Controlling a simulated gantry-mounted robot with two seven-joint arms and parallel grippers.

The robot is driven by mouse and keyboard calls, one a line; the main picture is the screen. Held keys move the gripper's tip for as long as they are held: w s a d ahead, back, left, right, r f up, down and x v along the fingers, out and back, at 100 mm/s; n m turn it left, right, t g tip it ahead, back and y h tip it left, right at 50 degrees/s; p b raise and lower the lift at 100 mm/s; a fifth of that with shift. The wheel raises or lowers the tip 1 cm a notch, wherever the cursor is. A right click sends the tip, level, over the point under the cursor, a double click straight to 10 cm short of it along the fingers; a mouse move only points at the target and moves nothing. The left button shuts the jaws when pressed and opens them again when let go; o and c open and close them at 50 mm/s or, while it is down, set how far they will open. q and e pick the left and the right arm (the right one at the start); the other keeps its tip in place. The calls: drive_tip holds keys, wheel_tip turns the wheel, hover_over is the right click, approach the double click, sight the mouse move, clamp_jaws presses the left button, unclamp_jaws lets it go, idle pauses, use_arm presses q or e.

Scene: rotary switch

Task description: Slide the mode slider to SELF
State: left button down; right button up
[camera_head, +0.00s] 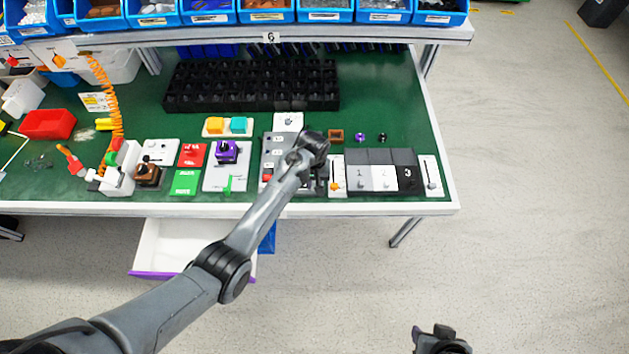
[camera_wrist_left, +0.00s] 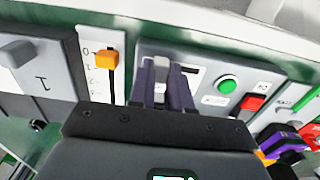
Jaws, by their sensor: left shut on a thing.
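A grey control panel (camera_head: 268,152) stands on the green bench, partly hidden behind my left arm in the head view. In the left wrist view the same panel (camera_wrist_left: 196,98) carries a green round button (camera_wrist_left: 228,84), a red button (camera_wrist_left: 253,102) and a slot with a grey slider knob (camera_wrist_left: 161,66). My left gripper (camera_wrist_left: 162,72) is shut on this knob, with one dark finger on each side. I take the knob to be the mode slider; no SELF marking is readable. My right gripper (camera_head: 441,338) is at the bottom edge of the head view, away from the bench, and its jaws are unclear.
A white slider unit with an orange knob (camera_head: 335,186) stands just right of my left gripper; the knob also shows in the left wrist view (camera_wrist_left: 106,60). Numbered blocks (camera_head: 383,178) stand further right. A purple-knobbed unit (camera_head: 226,152) is to the left. A black grid tray (camera_head: 250,85) lies behind.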

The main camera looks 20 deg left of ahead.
use_arm(q)
drive_tip(key=a+p, duration=0.1)
drive_tip(key=s+a+p, duration=0.1)
drive_tip(key=a+p, duration=0.1)
drive_tip(key=shift+s+a+r, duration=0.15)
drive_tip(key=shift+s+r, duration=0.05)
drive_tip(key=shift+r, duration=0.05)
drive_tip(key=shift+s+a+f, duration=0.1)
drive_tip(key=shift+a, duration=0.2)
drive_tip(key=shift+f, duration=0.15)
drive_tip(key=c, duration=1.4)
unclamp_jaws()
drive_tip(key=o, duration=0.4)
drive_tip(key=shift+a, duration=0.15)
drive_tip(key=shift+c, duration=0.2)
wheel_tip(320, 180, up, 11)
drive_tip(key=p, duration=0.1)
drive_tip(key=shift+p, duration=0.3)
